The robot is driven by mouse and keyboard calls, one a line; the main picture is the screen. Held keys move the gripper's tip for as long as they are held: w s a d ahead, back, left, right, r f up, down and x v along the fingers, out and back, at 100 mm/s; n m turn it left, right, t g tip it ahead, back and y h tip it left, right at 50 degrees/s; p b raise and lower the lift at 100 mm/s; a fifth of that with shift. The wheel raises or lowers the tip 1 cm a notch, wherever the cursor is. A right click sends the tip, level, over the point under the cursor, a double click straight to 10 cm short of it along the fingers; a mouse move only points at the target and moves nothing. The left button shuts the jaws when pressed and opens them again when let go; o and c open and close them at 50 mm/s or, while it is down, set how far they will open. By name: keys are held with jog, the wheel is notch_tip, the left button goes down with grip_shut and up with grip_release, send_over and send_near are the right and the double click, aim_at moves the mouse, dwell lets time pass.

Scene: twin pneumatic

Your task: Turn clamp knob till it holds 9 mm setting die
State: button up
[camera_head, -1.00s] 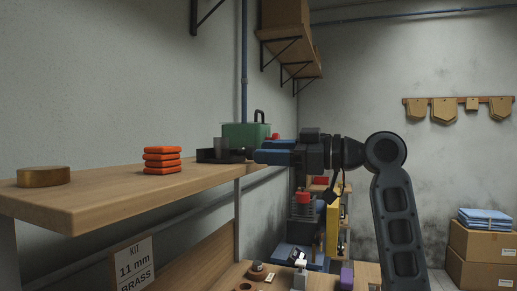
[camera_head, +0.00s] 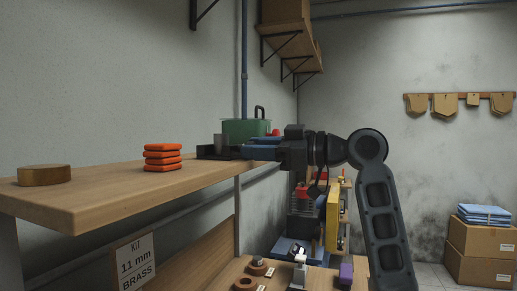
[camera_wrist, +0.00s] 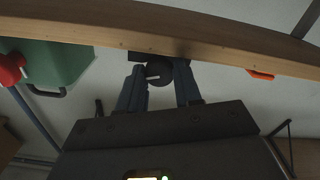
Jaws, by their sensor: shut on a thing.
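A dark clamp fixture (camera_head: 208,153) sits at the far end of the wooden shelf in the head view, with a grey upright piece (camera_head: 221,141) on it. I cannot tell whether that piece is the 9 mm setting die, and no size is readable. My gripper (camera_head: 246,150) reaches in from the right at the fixture's right side. In the wrist view its two blue-grey fingers (camera_wrist: 160,88) are shut on a dark round clamp knob (camera_wrist: 159,71) at the shelf edge. The knob is hidden behind the fingers in the head view.
Several stacked orange pieces (camera_head: 163,157) and a brass disc (camera_head: 44,175) stand on the shelf (camera_head: 110,195). A green box (camera_head: 245,130) with a red part (camera_head: 276,132) is behind my gripper. A lower bench (camera_head: 275,278) holds small parts below.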

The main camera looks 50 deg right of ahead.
jog(key=shift+r+m+p, duration=0.1)
jog(key=shift+m+p, duration=2.65)
jog(key=shift+m, duration=0.85)
jog(key=shift+d, duration=0.1)
jog(key=o, duration=0.7)
jog(key=shift+o, duration=0.2)
jog(key=b+v, duration=0.1)
jog(key=v, duration=0.6)
jog(key=shift+s+b, duration=0.3)
jog(key=shift+s, duration=0.05)
jog(key=shift+o, duration=0.2)
jog(key=shift+d, duration=0.1)
